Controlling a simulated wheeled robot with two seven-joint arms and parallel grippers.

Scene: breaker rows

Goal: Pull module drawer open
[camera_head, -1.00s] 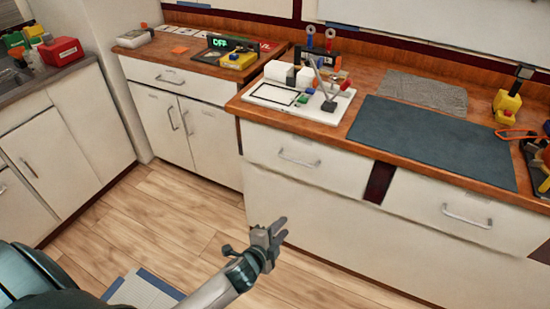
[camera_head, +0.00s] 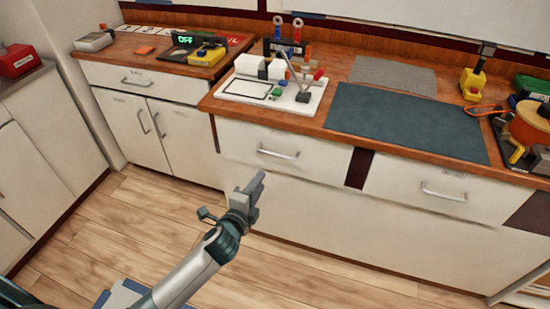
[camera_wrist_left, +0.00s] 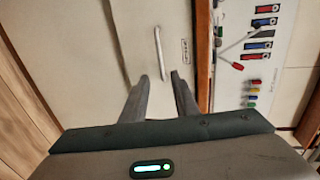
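A white drawer front (camera_head: 235,143) with a silver bar handle (camera_head: 278,153) is below the wooden countertop, under the white board; it looks shut. I cannot read its label, so I cannot confirm it is the module drawer. My left gripper (camera_head: 257,184) is in front of the cabinet, below and apart from the handle. My right gripper is not in view.
A white board (camera_head: 270,92) with small coloured parts sits on the counter above. A dark mat (camera_head: 405,125) lies to its right. Another drawer with a handle (camera_head: 443,192) is at right, and a lower cabinet (camera_head: 170,135) at left.

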